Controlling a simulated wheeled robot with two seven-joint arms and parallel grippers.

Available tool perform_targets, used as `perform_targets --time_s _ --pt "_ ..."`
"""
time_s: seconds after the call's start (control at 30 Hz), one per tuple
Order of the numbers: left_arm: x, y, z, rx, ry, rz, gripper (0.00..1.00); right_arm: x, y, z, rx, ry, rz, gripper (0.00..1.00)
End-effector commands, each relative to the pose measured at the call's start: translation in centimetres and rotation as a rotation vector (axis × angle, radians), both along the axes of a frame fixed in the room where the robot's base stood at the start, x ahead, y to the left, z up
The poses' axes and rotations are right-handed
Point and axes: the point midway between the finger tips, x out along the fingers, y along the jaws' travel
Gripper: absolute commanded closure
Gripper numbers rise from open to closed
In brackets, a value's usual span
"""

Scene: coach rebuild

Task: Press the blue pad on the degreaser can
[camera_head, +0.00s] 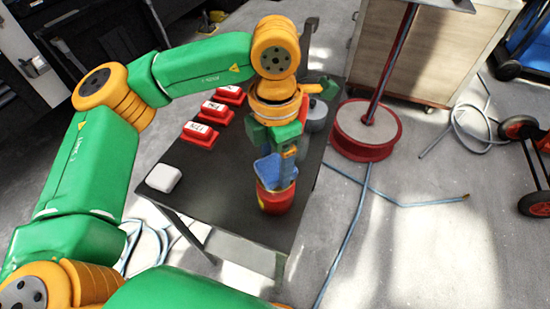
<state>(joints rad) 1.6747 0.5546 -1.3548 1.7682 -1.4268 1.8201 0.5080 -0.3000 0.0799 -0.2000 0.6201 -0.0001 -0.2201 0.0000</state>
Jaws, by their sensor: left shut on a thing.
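The red degreaser can (277,203) with a yellow patch stands near the front right of the dark table. The blue pad (267,169) is at the can's top and rises above its rim. My left gripper (286,164) points down over the can, shut on the blue pad. Its fingers partly cover the pad and the can's far rim, so the exact grip is hard to see. My right gripper is not in view.
Several red blocks with white labels (208,134) stand in a row on the table (225,195). A white rounded object (163,178) is at its left corner. A grey round object (316,116) is behind my gripper. A red-rimmed stand base (366,130) is right of the table.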

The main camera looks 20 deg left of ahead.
Motion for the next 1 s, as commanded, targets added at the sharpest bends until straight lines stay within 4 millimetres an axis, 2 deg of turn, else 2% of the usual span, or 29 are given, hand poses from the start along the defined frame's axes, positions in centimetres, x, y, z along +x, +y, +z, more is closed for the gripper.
perform_targets --time_s 1.0 --pt "-0.02 0.01 -0.61 0.001 0.001 0.000 0.71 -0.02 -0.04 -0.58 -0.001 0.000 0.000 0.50"
